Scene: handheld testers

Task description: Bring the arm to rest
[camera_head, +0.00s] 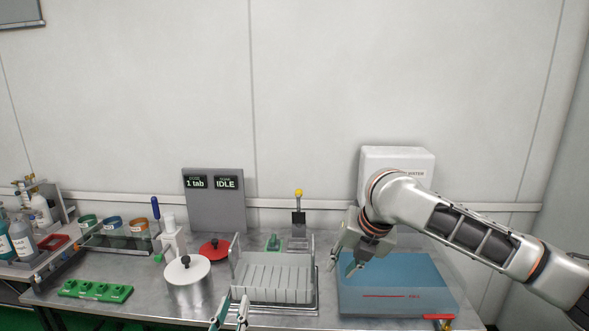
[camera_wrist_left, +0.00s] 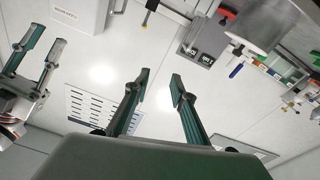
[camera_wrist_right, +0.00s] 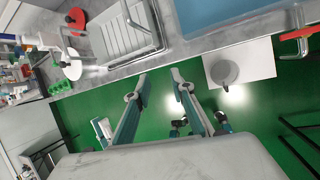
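My right arm (camera_head: 470,235) reaches in from the right in the head view. Its gripper (camera_head: 344,264) hangs above the left part of the blue-topped box, fingers apart and empty. In the right wrist view its fingers (camera_wrist_right: 158,82) are spread with nothing between them, above the bench edge and green floor. My left gripper (camera_head: 231,316) shows only its fingertips at the bottom of the head view, in front of the rack. In the left wrist view its fingers (camera_wrist_left: 157,85) are apart and empty; the right gripper (camera_wrist_left: 38,65) also shows there at left.
A slotted rack (camera_head: 272,283), metal pot (camera_head: 187,281), red lid (camera_head: 214,251) and blue-topped box (camera_head: 397,285) stand on the bench. A white machine (camera_head: 396,161) is behind the right arm. A green tray (camera_head: 96,291) and bottles (camera_head: 22,245) are at left.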

